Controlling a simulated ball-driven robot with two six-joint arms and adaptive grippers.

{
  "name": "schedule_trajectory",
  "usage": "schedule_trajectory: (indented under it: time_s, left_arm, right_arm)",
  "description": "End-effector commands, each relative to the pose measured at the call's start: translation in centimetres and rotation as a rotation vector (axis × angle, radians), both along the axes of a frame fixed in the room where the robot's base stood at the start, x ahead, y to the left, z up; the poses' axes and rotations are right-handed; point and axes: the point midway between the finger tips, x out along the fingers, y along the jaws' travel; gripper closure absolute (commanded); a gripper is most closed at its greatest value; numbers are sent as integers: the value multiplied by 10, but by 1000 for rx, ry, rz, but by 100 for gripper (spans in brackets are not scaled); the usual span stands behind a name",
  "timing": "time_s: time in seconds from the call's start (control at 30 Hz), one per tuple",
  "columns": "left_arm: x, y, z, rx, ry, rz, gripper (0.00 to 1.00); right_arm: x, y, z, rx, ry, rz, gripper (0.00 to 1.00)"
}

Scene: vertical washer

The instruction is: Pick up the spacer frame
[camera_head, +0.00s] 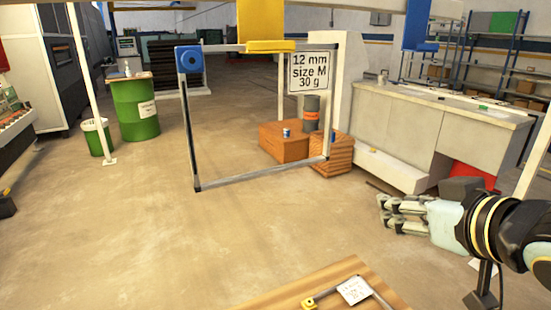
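A thin grey rectangular frame (191,140) hangs upright at the centre. A blue round part sits at its top left corner, and a white tag (309,72) at its upper right reads "12 mm size M 30 g". A yellow part (268,25) meets its top edge. A smaller tagged frame piece (381,299) lies on a wooden surface at the bottom, partly cut off by the picture edge. My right gripper (386,211) is at the right, pointing left, apart from both, with nothing visible in it. Its finger opening is unclear. My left gripper is out of view.
The wooden surface (290,297) is at the bottom. Wooden boxes (283,148) with a grey cylinder stand behind the hanging frame. A long grey-white cabinet (440,125) is at the right. A green drum (134,108) stands at the left.

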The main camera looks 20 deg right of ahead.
Motion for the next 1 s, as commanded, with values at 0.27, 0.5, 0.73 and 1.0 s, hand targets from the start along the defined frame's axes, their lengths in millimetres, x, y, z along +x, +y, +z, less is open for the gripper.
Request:
schedule_trajectory:
  time_s: [0.27,0.5,0.73,1.0]
  left_arm:
    - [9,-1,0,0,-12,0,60]
    - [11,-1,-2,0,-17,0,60]
    - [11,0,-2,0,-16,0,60]
    - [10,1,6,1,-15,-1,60]
  right_arm:
    - [39,25,96,82,-414,191,65]
    - [59,32,109,105,-470,223,65]
    - [90,38,110,105,-467,224,65]
    - [117,44,116,107,-466,226,65]
